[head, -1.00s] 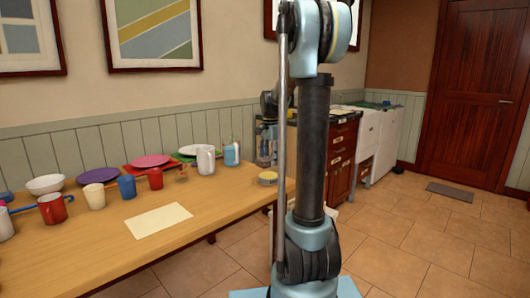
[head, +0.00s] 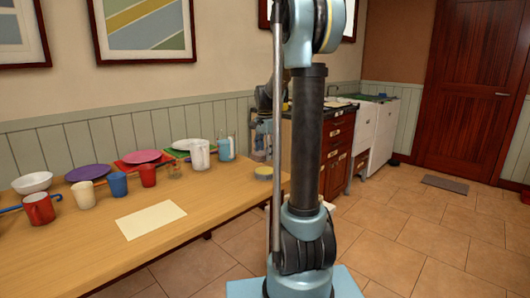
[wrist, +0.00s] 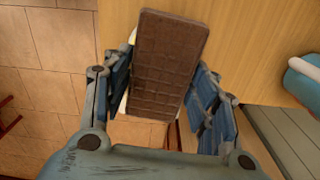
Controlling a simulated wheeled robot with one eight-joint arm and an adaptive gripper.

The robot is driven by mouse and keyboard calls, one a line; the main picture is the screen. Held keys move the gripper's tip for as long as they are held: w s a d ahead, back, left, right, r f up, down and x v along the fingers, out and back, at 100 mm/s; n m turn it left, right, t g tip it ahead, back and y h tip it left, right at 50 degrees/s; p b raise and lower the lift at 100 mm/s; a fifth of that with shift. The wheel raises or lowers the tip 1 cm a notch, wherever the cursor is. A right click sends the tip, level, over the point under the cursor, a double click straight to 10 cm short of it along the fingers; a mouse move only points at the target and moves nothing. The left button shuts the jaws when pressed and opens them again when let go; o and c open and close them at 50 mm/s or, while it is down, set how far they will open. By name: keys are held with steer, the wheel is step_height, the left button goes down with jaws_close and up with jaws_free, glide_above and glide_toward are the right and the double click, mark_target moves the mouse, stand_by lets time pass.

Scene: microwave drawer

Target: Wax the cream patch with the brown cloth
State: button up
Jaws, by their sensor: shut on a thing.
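The cream patch (head: 150,219) lies flat on the wooden table near its front edge in the head view. In the wrist view, a brown, grid-textured slab, the brown cloth (wrist: 168,65), sits between the fingers of my gripper (wrist: 165,95), which is shut on it. In the head view my gripper (head: 260,147) is at the table's right end, beyond the patch and partly hidden by my arm. A round yellow-topped tin (head: 264,172) stands below it. A pale yellow edge, perhaps the tin, shows behind the cloth in the wrist view.
The table (head: 215,192) is clear between the patch and the tin. A wooden cabinet (head: 338,150) stands beyond.

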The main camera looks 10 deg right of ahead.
mark_target(265, 170)
steer(key=shift+f, duration=2.45)
steer(key=shift+f, duration=0.5)
stand_by(0.4)
steer(key=shift+r, duration=0.15)
steer(key=shift+r, duration=3.4)
